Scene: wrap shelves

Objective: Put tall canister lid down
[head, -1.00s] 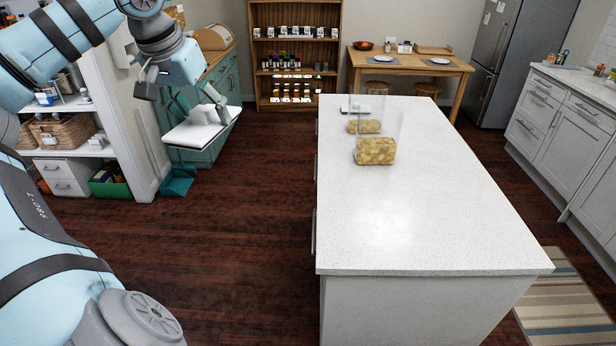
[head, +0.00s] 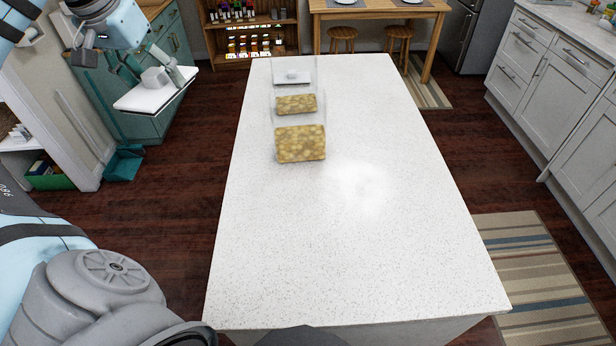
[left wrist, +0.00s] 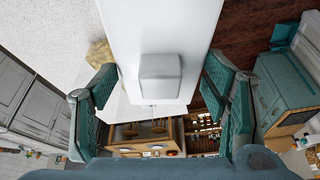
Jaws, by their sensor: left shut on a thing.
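My left gripper (head: 160,72) is shut on the knob of a white, flat lid (head: 140,98). The lid is held level over the floor, left of the island and apart from it. In the left wrist view the fingers (left wrist: 160,80) stand on either side of the pale knob, with the lid's white plate (left wrist: 165,25) beyond. A clear canister with yellow contents (head: 300,144) stands on the island's left half, with a second one (head: 297,104) behind it. My right gripper is not in view.
The white island top (head: 350,260) is bare in front and to the right of the canisters. A teal cabinet (head: 165,45) stands behind the held lid. A wooden table with stools (head: 380,14) is at the back, and grey cabinets (head: 545,70) line the right.

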